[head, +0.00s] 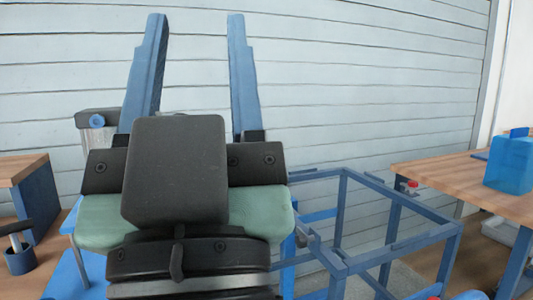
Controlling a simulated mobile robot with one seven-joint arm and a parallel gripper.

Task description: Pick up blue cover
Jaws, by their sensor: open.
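My gripper (197,22) fills the left middle of the head view, with its two long blue fingers pointing up and spread wide apart. Nothing is between the fingers. A translucent blue box-shaped piece with a small tab on top (511,162) stands on the wooden table at the right edge; it looks like the blue cover. It is partly cut off by the picture's edge. My gripper is well to the left of it and not touching it.
The wooden table (450,178) on the right has blue legs. A blue open metal frame (398,250) stands between it and my arm. A red-topped item (411,187) is near the table's edge. Another wooden-topped bench (18,168) is at the left. A pale slatted wall (350,80) is behind.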

